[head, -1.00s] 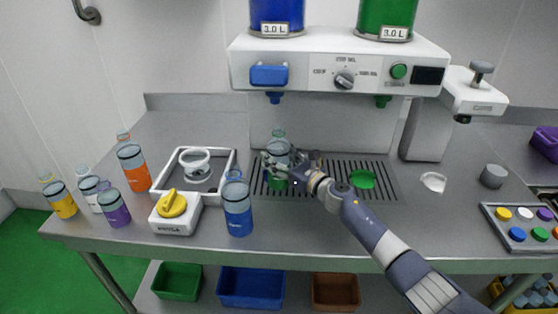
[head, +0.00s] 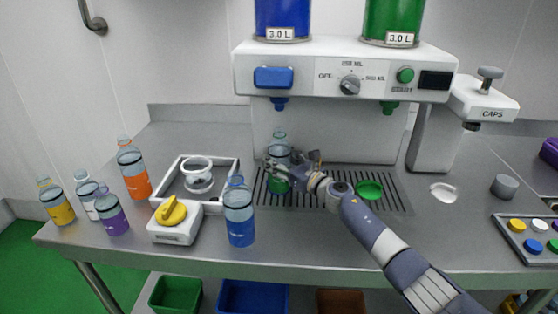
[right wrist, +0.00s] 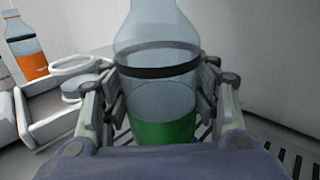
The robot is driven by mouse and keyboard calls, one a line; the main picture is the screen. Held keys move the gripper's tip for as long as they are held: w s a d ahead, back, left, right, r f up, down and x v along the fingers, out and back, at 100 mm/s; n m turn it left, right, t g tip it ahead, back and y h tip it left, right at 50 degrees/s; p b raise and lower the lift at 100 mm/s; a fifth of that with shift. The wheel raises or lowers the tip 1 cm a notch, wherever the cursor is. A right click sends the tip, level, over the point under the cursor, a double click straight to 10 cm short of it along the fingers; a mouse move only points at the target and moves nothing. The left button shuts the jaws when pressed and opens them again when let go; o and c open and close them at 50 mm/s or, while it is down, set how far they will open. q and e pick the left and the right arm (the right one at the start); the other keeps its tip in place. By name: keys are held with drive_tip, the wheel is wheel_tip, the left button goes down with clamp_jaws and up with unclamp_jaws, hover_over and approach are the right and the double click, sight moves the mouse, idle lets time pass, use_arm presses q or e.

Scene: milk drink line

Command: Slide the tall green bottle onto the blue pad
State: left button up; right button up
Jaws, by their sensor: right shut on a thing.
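The tall bottle with a green band (head: 279,183) stands upright at the left end of the slotted drip grate, below the blue spout. My right gripper (head: 283,165) is shut around its body. In the right wrist view the bottle's clear body (right wrist: 160,95) sits between both fingers, with green at its lower part. My left gripper is not in view.
A green pad (head: 369,190) lies on the grate (head: 335,205) to the right. A blue bottle (head: 239,212) stands in front left, near the yellow-knobbed box (head: 175,222) and white tray (head: 160,183). Orange, purple, white and yellow bottles stand farther left. The dispenser (head: 345,75) overhangs the grate.

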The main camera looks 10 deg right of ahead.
drive_tip(key=o, duration=1.1)
drive_tip(key=shift+s+d, duration=0.35)
drive_tip(key=shift+s, duration=0.15)
drive_tip(key=b+v, duration=0.1)
drive_tip(key=v, duration=1.6)
drive_tip(key=shift+s+d, duration=0.15)
drive_tip(key=shift+s, duration=0.25)
drive_tip(key=shift+f, duration=0.15)
